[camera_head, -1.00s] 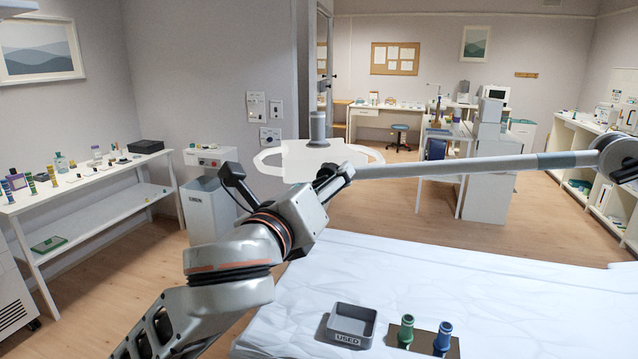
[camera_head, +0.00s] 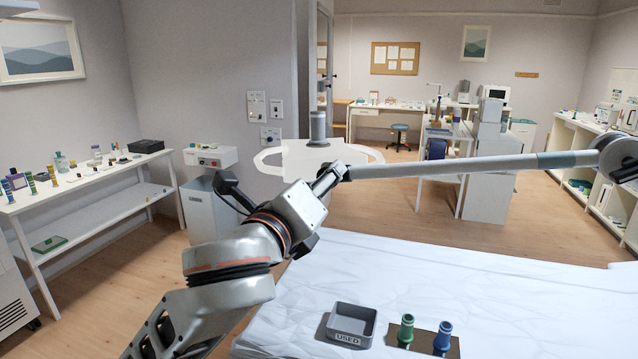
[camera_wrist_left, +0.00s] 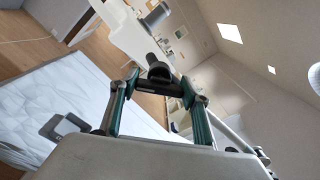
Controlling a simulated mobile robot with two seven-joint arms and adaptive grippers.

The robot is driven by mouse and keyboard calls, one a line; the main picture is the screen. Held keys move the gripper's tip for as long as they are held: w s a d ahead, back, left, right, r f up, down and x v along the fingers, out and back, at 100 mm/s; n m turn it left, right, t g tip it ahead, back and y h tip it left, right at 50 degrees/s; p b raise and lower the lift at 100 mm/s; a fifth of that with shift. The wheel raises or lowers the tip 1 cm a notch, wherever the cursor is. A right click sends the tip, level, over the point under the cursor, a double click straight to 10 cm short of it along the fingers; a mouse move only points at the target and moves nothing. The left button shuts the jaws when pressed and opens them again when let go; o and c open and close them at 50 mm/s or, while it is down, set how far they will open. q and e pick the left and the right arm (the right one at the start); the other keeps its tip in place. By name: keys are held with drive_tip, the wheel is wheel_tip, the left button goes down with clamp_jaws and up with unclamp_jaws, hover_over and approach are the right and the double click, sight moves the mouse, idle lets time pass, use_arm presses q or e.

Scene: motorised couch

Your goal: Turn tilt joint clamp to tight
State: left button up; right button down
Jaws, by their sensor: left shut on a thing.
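The tilt joint clamp shows in the left wrist view as a dark knob (camera_wrist_left: 158,72) between my fingertips. In the head view it is mostly hidden at the left end of the long pale pole (camera_head: 460,165). My left gripper (camera_head: 326,178) is at that end of the pole. In the left wrist view the left gripper (camera_wrist_left: 161,86) has its two green-and-grey fingers on either side of the dark part, shut on it. The clamp's exact setting cannot be read. My right gripper is not in view.
Below the pole is a white-covered couch (camera_head: 450,275) with a grey tray marked USED (camera_head: 350,325) and green and blue bottles (camera_head: 405,330). A white ring-shaped frame with a grey cylinder (camera_head: 317,128) stands behind my gripper. A side table (camera_head: 90,185) is at left.

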use_arm(q)
drive_tip(key=n, duration=0.6)
drive_tip(key=shift+f+n, duration=0.15)
drive_tip(key=shift+n, duration=0.15)
idle(0.5)
drive_tip(key=o, duration=1.1)
drive_tip(key=shift+a, duration=0.1)
drive_tip(key=v, duration=0.7)
drive_tip(key=shift+s, duration=0.2)
